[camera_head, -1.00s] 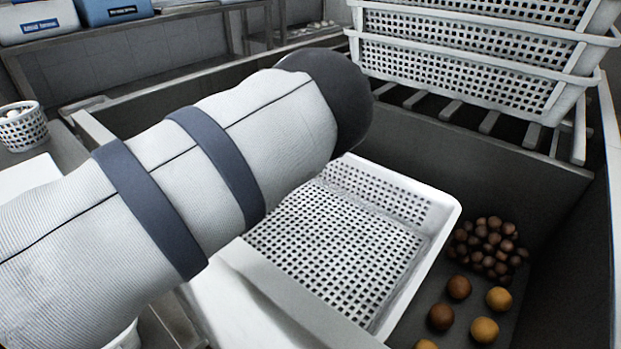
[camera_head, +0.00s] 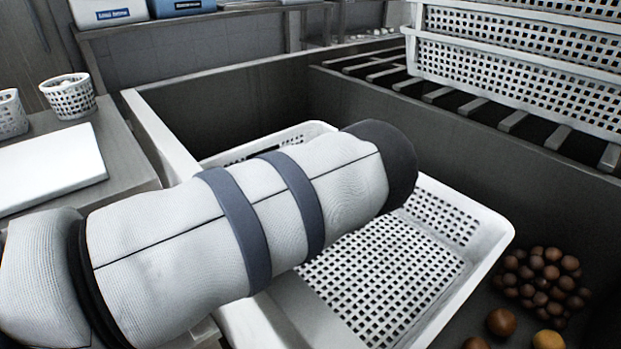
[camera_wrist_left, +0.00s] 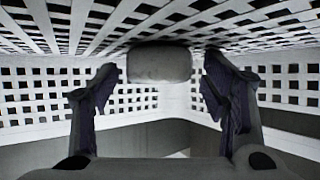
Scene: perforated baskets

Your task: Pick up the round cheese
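A pale grey, rounded block (camera_wrist_left: 160,63), which looks like the round cheese, rests against the perforated basket floor in the left wrist view, where the floor shows at the top. My left gripper (camera_wrist_left: 161,70) is open, with one dark finger on each side of the block and a small gap at each side. In the head view, my left arm hides the gripper and the cheese. The white perforated basket (camera_head: 465,205) lies under that arm, inside a grey bin. My right gripper is in neither view.
Stacked white baskets (camera_head: 515,75) stand at the upper right. A heap of brown balls (camera_head: 540,283) and some loose balls lie right of the basket. A side table (camera_head: 125,165) at left holds a white board (camera_head: 50,165) and small baskets (camera_head: 70,97). Grey bin walls surround the basket.

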